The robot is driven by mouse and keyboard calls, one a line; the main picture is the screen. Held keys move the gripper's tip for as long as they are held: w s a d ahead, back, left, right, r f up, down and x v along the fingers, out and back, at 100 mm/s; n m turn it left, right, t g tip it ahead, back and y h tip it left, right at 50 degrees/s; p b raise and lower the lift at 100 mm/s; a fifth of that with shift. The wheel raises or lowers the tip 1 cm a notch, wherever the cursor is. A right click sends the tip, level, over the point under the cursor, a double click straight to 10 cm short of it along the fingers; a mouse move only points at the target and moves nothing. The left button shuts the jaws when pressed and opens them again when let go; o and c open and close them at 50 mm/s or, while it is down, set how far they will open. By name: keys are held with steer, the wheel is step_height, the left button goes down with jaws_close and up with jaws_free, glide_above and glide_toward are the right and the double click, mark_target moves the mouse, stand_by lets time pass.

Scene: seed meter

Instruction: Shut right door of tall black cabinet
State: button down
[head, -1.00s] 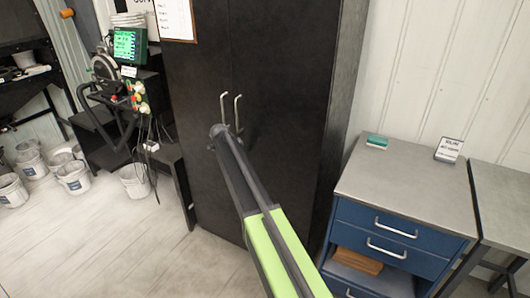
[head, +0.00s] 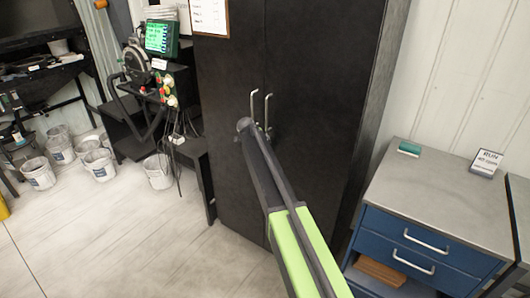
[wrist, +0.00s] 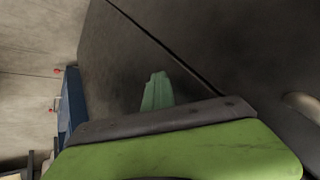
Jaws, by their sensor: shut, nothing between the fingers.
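The tall black cabinet (head: 225,90) stands in the middle of the head view. Its right door (head: 325,100) looks about flush with the left door, though a small gap cannot be ruled out. Two upright metal handles sit side by side at the seam, the right door's handle (head: 268,110) partly behind my arm. In the wrist view my gripper (wrist: 155,92) is shut and empty, in front of a dark cabinet panel with a narrow dark seam slanting past it. Contact with the panel cannot be told. My arm hides the gripper in the head view.
A blue drawer unit (head: 425,240) with a grey top stands right of the cabinet. A black stand with a green-screen device (head: 161,38) is to the left. Several white buckets (head: 99,164) stand on the floor at left. The floor before the cabinet's left side is clear.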

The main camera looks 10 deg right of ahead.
steer(key=s+a+r+p, duration=0.4)
steer(key=a+r+p, duration=0.4)
steer(key=a, duration=0.1)
steer(key=s+d+f+n+g+y, duration=0.1)
steer(key=s+d, duration=0.4)
steer(key=s, duration=0.3)
steer(key=s+d+f+g, duration=0.1)
steer(key=s+d, duration=0.5)
steer(key=s, duration=0.2)
steer(key=s+a+f+n+g+y, duration=0.1)
steer(key=s+a+n+y, duration=0.1)
steer(key=s+n, duration=0.6)
steer(key=s+a+f+n+g+y, duration=0.1)
steer(key=s+a+n+g+y, duration=0.1)
steer(key=s+n, duration=0.7)
steer(key=shift+s+f, duration=0.25)
steer(key=shift+s, duration=3.05)
